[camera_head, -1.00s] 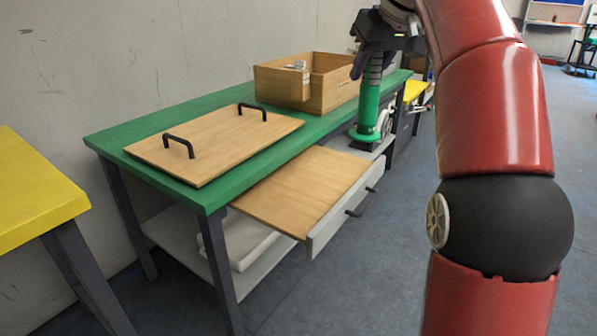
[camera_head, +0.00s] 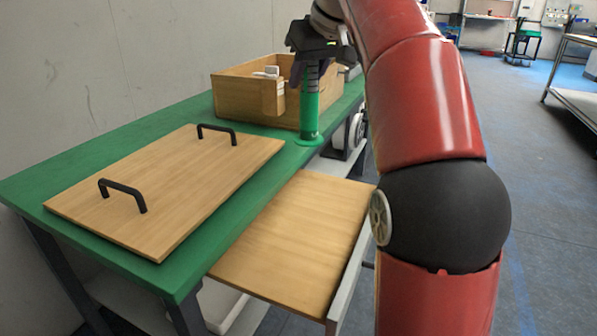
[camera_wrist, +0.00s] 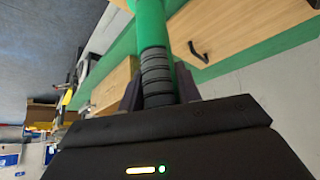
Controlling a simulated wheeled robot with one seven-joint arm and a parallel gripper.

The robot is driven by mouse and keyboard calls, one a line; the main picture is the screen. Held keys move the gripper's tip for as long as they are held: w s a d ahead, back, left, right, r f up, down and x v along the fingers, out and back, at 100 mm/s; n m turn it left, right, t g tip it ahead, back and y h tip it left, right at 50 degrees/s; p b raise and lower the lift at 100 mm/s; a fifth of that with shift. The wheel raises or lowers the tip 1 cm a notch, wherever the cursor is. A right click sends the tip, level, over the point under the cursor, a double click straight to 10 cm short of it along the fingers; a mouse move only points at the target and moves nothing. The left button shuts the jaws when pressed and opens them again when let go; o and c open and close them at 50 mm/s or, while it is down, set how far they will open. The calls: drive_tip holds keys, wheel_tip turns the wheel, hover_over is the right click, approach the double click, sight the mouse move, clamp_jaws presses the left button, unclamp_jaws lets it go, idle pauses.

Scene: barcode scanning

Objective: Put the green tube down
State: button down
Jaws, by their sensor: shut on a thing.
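The green tube (camera_head: 310,108) is upright, with a dark ribbed upper part and a wider round foot. My gripper (camera_head: 312,68) is shut on its upper part from above. In the wrist view the tube (camera_wrist: 152,28) passes between the dark fingers of my gripper (camera_wrist: 160,92). In the head view the foot lies over the right edge of the green table (camera_head: 180,128), in front of the wooden box. Whether the foot touches the table top cannot be told.
A wooden box (camera_head: 240,100) with white items inside stands behind the tube. A wooden board with two black handles (camera_head: 180,185) lies on the table's near part. A drawer with a wooden top (camera_head: 295,240) sticks out at the right.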

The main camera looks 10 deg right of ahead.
sight(310, 142)
wheel_tip(310, 142, down, 16)
drive_tip(key=b, duration=0.6)
drive_tip(key=shift+r, duration=0.15)
drive_tip(key=c, duration=1)
unclamp_jaws()
